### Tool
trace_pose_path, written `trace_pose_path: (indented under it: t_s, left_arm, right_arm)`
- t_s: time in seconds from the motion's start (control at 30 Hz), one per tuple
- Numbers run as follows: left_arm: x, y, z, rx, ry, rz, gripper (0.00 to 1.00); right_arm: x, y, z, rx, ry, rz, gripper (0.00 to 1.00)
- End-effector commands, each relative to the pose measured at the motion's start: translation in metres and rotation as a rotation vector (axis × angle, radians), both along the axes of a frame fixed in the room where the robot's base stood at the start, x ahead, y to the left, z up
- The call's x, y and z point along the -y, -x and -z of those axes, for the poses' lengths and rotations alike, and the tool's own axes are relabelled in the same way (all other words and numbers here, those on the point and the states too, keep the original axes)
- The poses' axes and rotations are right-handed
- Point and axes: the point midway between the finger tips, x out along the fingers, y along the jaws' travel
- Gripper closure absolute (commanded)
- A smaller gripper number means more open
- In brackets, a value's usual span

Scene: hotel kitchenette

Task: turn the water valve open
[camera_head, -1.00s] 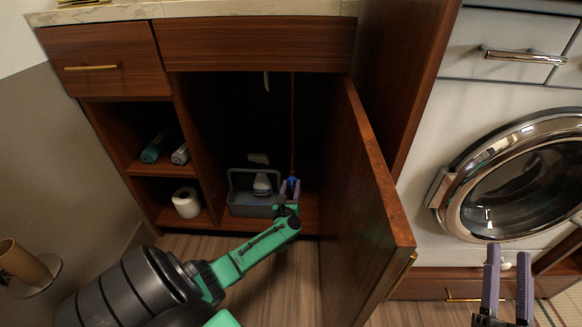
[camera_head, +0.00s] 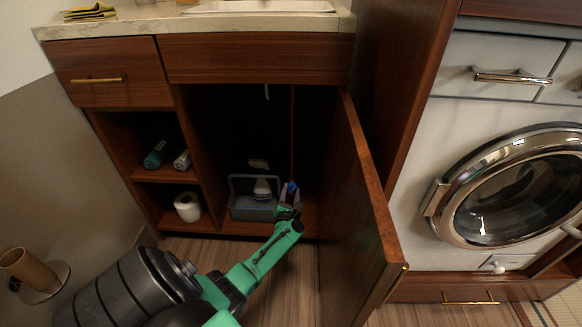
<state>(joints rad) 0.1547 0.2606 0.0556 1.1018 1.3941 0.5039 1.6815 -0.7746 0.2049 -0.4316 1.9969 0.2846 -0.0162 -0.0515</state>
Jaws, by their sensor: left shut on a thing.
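My left gripper (camera_head: 290,193) reaches into the open sink cabinet, low down at the foot of a thin reddish vertical pipe (camera_head: 292,135). It is shut on a small blue valve handle (camera_head: 292,186), which shows between its fingers. The valve's body and its exact turn are too small and dark to make out. My right gripper is not in view.
The open cabinet door (camera_head: 365,200) stands just right of my left arm. A grey caddy (camera_head: 250,208) with a white bottle (camera_head: 262,189) sits left of the gripper. A toilet roll (camera_head: 188,207) is in the side shelf. A washing machine (camera_head: 500,180) stands at right.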

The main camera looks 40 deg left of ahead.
Motion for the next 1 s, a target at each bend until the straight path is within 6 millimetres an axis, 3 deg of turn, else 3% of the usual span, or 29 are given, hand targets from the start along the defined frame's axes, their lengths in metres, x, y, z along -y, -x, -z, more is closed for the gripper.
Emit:
trace_pose_path:
  t_s: [0.03,0.4,1.0]
  left_arm:
    - [0.001,0.000,-0.001,-0.028,-0.029,0.000,1.00]
    - [0.002,-0.001,-0.001,-0.255,-0.297,0.000,1.00]
    - [0.003,-0.002,0.000,-0.567,-0.671,0.001,1.00]
  right_arm:
    - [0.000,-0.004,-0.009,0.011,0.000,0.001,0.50]
    - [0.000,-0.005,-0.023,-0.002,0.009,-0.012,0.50]
    - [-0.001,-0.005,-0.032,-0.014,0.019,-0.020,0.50]
